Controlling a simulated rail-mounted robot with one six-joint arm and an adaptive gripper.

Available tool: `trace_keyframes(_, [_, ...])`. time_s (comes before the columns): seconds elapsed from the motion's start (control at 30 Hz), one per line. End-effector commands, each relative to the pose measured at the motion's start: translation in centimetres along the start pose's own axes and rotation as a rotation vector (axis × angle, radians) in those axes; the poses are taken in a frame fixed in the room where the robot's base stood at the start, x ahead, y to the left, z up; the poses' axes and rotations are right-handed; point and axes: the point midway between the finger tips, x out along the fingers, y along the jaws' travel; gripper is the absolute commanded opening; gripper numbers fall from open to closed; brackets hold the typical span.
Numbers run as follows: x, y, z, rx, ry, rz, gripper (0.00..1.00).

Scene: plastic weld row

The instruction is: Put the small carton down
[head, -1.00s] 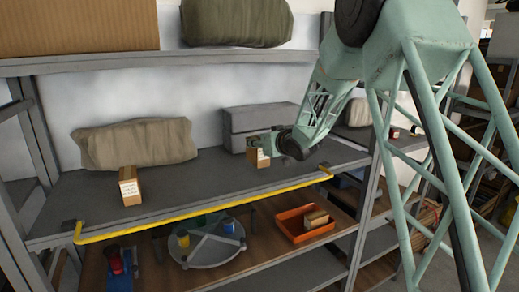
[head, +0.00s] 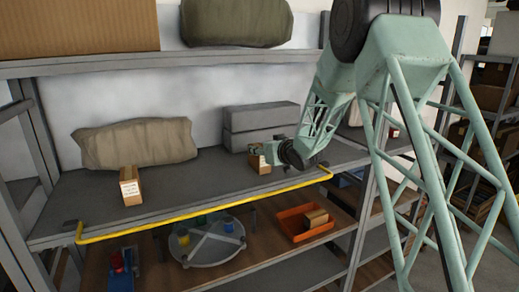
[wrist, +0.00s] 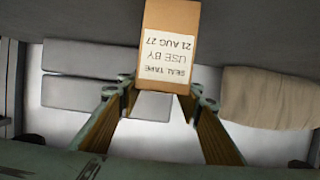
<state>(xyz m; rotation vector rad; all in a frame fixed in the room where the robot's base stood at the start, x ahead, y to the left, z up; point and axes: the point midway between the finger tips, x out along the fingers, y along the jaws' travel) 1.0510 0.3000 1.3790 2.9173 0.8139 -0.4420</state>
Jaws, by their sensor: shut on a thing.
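The small carton (wrist: 170,42) is brown with a white "SEAL TAPE" label, which appears upside down in the wrist view. My gripper (wrist: 165,88) is shut on it, with one finger on each side. In the head view the carton (head: 260,164) shows at the end of my gripper (head: 268,153), over the right part of the grey shelf (head: 190,184). It looks close to upright. I cannot tell whether its underside touches the shelf.
Another labelled carton (head: 130,187) stands at the shelf's left. Grey boxes (head: 260,125) are stacked behind my gripper, and a tan sack (head: 135,143) lies at back left. A yellow rail (head: 200,210) runs along the front edge. The shelf between the cartons is clear.

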Motion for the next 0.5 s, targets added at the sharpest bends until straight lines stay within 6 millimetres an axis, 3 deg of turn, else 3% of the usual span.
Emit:
trace_keyframes(0.33, [0.09, -0.01, 0.19, 0.000, 0.001, 0.000, 0.15])
trace_keyframes(0.37, [0.07, -0.02, 0.23, 0.000, 0.000, 0.000, 0.35])
trace_keyframes(0.5, [0.06, -0.02, 0.18, 0.000, 0.000, 0.000, 0.46])
